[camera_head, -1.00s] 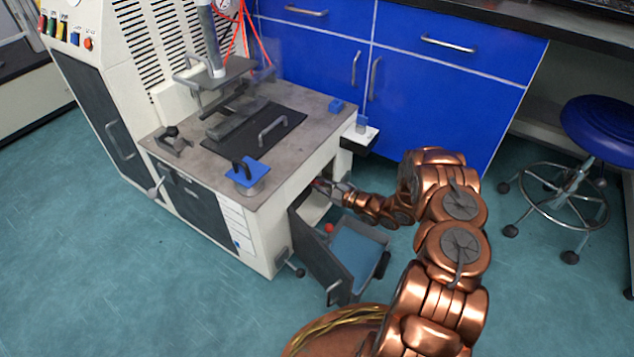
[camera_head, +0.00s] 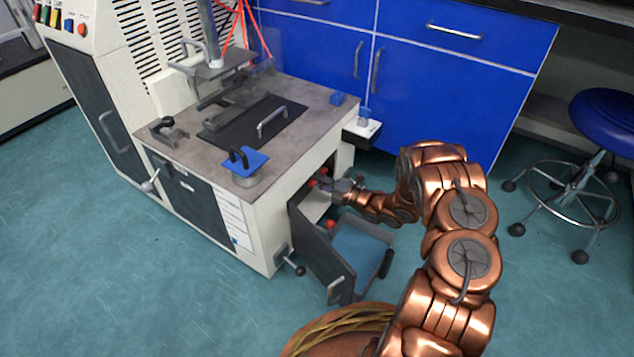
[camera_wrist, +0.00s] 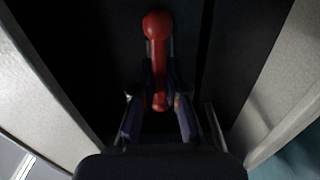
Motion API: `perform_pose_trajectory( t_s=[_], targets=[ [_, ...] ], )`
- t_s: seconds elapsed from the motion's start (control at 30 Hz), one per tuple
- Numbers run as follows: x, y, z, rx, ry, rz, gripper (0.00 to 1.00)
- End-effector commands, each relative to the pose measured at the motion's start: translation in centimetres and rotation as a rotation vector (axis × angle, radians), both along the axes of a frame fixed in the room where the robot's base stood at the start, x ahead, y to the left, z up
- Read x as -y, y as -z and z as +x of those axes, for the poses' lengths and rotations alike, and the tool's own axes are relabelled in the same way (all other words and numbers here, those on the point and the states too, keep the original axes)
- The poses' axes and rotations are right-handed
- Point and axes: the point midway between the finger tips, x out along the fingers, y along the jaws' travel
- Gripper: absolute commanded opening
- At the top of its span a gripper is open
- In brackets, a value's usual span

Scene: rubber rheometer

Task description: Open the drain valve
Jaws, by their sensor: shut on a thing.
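A red valve handle (camera_wrist: 157,55) with a round knob end shows in the wrist view, inside a dark compartment. My gripper (camera_wrist: 159,98) is shut on the lower part of this handle, with a finger on each side. In the head view my gripper (camera_head: 330,186) reaches into the open front compartment of the machine, and a bit of red (camera_head: 318,178) shows at its tips. The rest of the valve is hidden by the gripper and the compartment wall.
The compartment's dark door (camera_head: 322,262) hangs open to the lower left of my gripper. A blue tray (camera_head: 358,252) sits low beside it, with a red knob (camera_head: 331,225) nearby. Pale compartment walls (camera_wrist: 285,75) flank my gripper closely. A blue stool (camera_head: 603,115) stands far right.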

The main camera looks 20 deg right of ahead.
Motion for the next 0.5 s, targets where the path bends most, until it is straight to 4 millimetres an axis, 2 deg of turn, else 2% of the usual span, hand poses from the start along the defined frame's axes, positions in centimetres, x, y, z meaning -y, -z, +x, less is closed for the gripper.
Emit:
perform_pose_trajectory(
  t_s=[0.5],
  targets=[
    [-0.04,0.04,0.02,0.021,0.0,-0.033,0.0]
  ],
)
